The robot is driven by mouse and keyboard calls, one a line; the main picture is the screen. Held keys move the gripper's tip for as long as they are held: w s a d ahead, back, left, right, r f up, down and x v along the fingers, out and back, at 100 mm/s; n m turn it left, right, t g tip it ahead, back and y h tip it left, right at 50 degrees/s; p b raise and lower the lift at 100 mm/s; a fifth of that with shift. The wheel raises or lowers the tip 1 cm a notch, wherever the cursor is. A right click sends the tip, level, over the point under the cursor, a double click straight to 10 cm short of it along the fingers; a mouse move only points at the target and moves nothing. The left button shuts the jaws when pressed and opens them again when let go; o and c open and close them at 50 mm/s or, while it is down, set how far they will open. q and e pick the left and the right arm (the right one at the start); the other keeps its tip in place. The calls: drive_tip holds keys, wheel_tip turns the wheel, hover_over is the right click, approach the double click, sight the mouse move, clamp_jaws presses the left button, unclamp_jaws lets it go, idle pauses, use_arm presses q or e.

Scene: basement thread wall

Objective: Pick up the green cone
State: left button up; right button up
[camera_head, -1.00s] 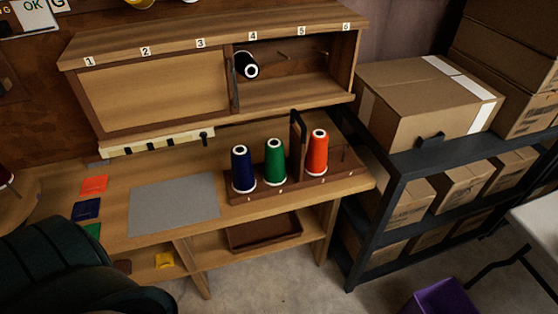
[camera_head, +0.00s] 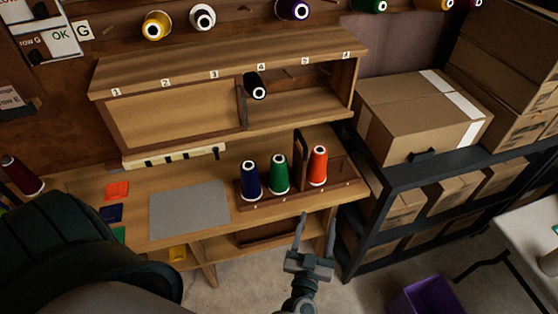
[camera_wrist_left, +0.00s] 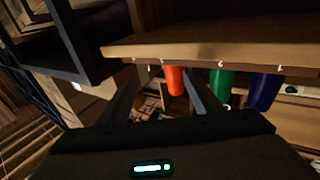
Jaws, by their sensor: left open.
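A green cone (camera_head: 279,175) stands upright on the wooden peg rack (camera_head: 335,191) on the bench, between a dark blue cone (camera_head: 250,179) and an orange cone (camera_head: 317,167). My left gripper (camera_head: 317,219) is open and empty, in front of the bench edge, lower right of the green cone and apart from it. In the left wrist view, which looks upside down, the green cone (camera_wrist_left: 222,86) shows right of my open fingers (camera_wrist_left: 160,80). The orange cone (camera_wrist_left: 174,80) appears between the fingers, farther off; the blue cone (camera_wrist_left: 264,90) is at right. My right gripper is out of view.
A numbered cabinet (camera_head: 170,120) with a black cone (camera_head: 256,86) stands behind the rack. An upright divider (camera_head: 299,160) stands between the green and orange cones. Another green cone (camera_head: 370,4) hangs on the wall. A shelf (camera_head: 400,180) with boxes is at right. A grey mat (camera_head: 190,207) lies left.

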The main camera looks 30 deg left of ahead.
sight(279, 173)
use_arm(q)
drive_tip(key=s+a+r+n+g+y+p, duration=0.3)
drive_tip(key=a+r+n+g+y, duration=0.3)
drive_tip(key=r, duration=0.3)
drive_tip(key=shift+s+a+r+y+p, duration=0.25)
drive_tip(key=shift+a+y, duration=0.2)
drive_tip(key=shift+y, duration=0.35)
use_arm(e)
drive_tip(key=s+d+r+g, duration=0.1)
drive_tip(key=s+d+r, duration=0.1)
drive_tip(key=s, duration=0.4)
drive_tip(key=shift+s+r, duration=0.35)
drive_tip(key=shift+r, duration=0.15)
use_arm(q)
drive_tip(key=shift+w, duration=0.1)
drive_tip(key=b+x, duration=0.1)
drive_tip(key=x, duration=0.2)
drive_tip(key=b+x, duration=0.2)
drive_tip(key=x, duration=0.2)
drive_tip(key=b+x, duration=0.1)
drive_tip(key=x, duration=0.2)
drive_tip(key=shift+w+a+f, duration=0.2)
drive_tip(key=shift+a+f, duration=0.15)
drive_tip(key=shift+a, duration=0.05)
drive_tip(key=shift+w+a+r+b, duration=0.2)
drive_tip(key=shift+w+a+b, duration=0.2)
drive_tip(key=shift+w+a, duration=0.1)
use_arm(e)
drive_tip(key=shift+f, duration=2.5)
